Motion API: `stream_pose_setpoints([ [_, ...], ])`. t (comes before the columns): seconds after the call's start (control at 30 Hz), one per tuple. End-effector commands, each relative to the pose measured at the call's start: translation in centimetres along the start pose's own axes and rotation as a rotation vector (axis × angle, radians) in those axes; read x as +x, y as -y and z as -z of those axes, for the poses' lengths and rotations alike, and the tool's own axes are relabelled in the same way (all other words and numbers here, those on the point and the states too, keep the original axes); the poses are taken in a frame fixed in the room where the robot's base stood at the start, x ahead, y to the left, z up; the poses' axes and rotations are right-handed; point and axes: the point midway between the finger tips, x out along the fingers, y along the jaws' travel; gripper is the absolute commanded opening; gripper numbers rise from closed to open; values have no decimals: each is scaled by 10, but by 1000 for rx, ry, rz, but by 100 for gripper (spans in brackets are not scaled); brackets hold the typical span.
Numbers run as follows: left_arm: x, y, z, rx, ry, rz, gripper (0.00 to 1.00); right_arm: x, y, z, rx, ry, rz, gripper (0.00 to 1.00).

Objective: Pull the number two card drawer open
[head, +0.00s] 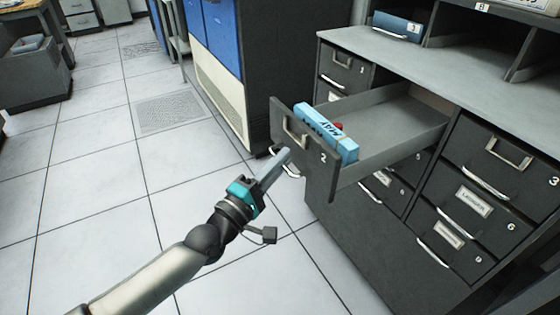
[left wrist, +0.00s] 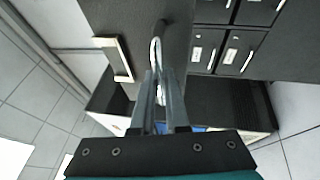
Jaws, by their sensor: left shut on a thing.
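The number two card drawer (head: 322,178) is pulled well out of the dark cabinet in the head view. Its grey inside shows, and a light blue card bundle marked "MAY" (head: 328,133) lies behind its front panel, with a small red thing beside it. My left gripper (head: 283,156) is at the lower part of the drawer front, below the label frame (head: 294,133). In the left wrist view the fingers (left wrist: 160,105) are closed on the metal drawer handle (left wrist: 157,50). The label frame also shows there (left wrist: 119,58). My right gripper is not in view.
Other drawers, numbered 1 (head: 342,62), 3 (head: 510,150), 6 (head: 475,203) and 9, are shut. A grey counter (head: 440,75) tops the cabinet. A blue and black machine (head: 222,75) stands behind the open drawer.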

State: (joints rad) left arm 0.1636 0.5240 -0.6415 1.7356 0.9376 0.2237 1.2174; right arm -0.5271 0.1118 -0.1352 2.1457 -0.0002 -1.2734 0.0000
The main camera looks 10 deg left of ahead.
Motion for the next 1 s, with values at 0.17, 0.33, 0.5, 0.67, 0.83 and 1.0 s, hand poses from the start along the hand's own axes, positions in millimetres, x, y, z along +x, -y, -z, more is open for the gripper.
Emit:
stream_pose_setpoints([
  [0.17, 0, 1, 0, 0, 0, 3, 17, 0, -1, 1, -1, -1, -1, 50],
  [0.33, 0, 1, 0, 0, 0, 2, 25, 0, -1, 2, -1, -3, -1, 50],
  [0.5, -1, 0, 0, 0, 0, 1, 25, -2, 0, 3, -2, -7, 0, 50],
  [0.67, -15, 1, 0, 1, 0, 4, 25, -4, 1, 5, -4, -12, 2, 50],
  [0.83, -49, 1, 0, 2, 1, 9, 25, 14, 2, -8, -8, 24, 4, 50],
  [1.0, -90, 0, 0, 1, 1, 9, 25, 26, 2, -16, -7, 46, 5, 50],
])
